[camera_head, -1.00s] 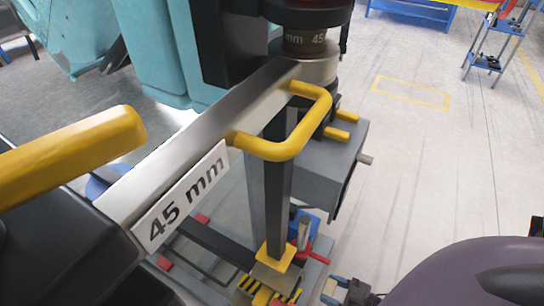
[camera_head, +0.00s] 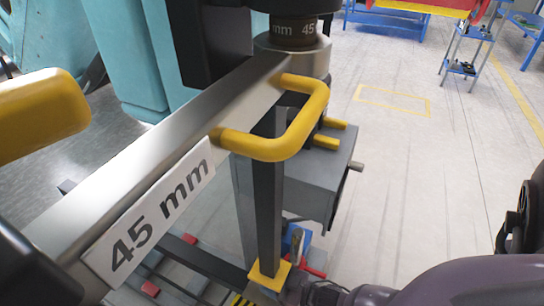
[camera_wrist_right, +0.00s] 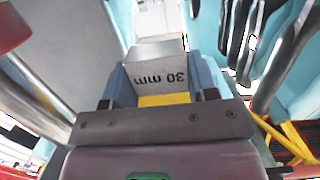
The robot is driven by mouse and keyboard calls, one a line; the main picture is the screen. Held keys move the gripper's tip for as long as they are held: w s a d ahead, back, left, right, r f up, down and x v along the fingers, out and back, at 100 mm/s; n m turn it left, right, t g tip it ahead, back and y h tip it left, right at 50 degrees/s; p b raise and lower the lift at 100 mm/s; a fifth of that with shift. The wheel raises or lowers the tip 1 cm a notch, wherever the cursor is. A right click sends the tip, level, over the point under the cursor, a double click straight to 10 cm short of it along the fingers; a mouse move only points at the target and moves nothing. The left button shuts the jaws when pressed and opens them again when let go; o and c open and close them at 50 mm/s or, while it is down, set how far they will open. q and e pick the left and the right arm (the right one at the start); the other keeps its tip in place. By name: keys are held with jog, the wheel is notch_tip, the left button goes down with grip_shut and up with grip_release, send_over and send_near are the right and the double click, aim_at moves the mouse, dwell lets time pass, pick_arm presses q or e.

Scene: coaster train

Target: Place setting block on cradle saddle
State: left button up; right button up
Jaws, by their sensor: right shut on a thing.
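In the wrist view a grey block marked "30 mm" (camera_wrist_right: 158,64), its lettering upside down, sits between the fingers of my right gripper (camera_wrist_right: 160,84). The gripper is shut on it; a yellow strip shows just below the block. In the head view my purple right arm comes in from the lower right, and its hand end (camera_head: 325,292) is low near the foot of a dark post. The block cannot be made out there. A long metal bar labelled "45 mm" (camera_head: 150,160) with a yellow handle (camera_head: 290,135) fills the foreground. I cannot identify the cradle saddle. My left gripper is not in view.
The dark post (camera_head: 267,210) stands on a yellow foot beside a grey box (camera_head: 330,180). A blurred yellow bar (camera_head: 40,115) is close at left. Pale floor lies open at right.

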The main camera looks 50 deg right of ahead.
jog(key=f+b, duration=0.1)
jog(key=f, duration=0.2)
jog(key=shift+s+f+b, duration=0.15)
jog(key=shift+s+b, duration=0.05)
jog(key=shift+b, duration=0.15)
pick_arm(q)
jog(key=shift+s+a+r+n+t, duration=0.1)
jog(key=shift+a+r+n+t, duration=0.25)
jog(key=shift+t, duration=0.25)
pick_arm(e)
jog(key=shift+w+a, duration=0.1)
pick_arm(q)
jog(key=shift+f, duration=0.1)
pick_arm(e)
jog(key=shift+f, duration=0.65)
jog(key=o, duration=1.2)
jog(key=shift+r, duration=0.1)
jog(key=shift+r, duration=0.6)
pick_arm(q)
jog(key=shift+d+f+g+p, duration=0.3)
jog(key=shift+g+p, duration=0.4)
jog(key=shift+p, duration=0.55)
pick_arm(e)
jog(key=v, duration=1.2)
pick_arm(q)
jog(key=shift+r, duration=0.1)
